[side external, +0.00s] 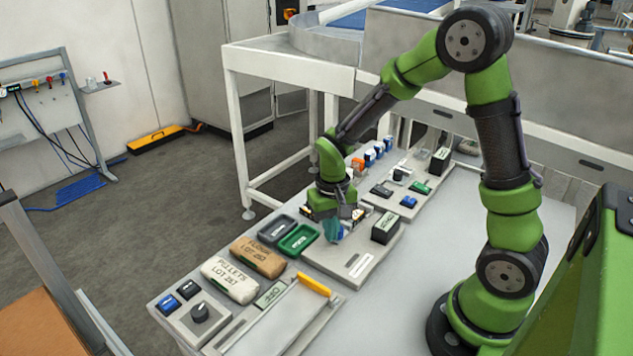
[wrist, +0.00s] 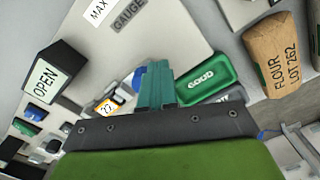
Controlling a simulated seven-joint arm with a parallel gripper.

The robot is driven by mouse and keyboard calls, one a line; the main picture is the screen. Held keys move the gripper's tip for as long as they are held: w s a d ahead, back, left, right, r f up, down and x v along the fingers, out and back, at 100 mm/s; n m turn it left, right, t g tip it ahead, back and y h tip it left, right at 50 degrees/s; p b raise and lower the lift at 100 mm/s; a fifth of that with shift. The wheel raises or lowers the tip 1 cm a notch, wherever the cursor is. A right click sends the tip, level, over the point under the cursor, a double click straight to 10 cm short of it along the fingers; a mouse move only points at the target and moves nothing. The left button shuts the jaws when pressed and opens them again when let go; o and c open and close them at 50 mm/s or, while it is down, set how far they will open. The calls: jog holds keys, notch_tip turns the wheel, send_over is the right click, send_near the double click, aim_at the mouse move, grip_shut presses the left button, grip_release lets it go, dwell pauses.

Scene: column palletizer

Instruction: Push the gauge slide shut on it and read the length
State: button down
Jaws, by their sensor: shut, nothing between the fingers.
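The gauge plate (side external: 372,262) is a pale panel on the bench, and in the wrist view the plate (wrist: 165,40) carries MAX and GAUGE labels. Its black display box (side external: 385,228) stands on the plate's right side and reads OPEN in the wrist view (wrist: 46,79). My gripper (side external: 333,230) is low over the plate's left part; its teal fingers (wrist: 155,68) are shut and empty. A blue piece (wrist: 138,78) and a white piece with an orange label (wrist: 108,105) sit beside the fingers, partly hidden. I cannot tell which part is the slide, nor whether the fingers touch anything.
A green GOOD tray (side external: 299,240) and a dark tray (side external: 277,228) lie left of the gauge. A plate with a yellow handle (side external: 314,284) is in front. Small switches (side external: 408,202) stand behind. Bench right of the gauge is clear.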

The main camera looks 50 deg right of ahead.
jog(key=shift+d, duration=0.95)
dwell(0.8)
jog(key=shift+a, duration=0.4)
notch_tip(320, 180, up, 7)
dwell(0.9)
jog(key=shift+a, duration=0.1)
jog(key=s+a+r+n+t+y, duration=0.2)
jog(key=s+a+r+t, duration=0.5)
jog(key=s+r, duration=0.3)
jog(key=shift+s+a+r, duration=0.15)
jog(key=shift+s+r, duration=0.05)
jog(key=shift+r, duration=1.35)
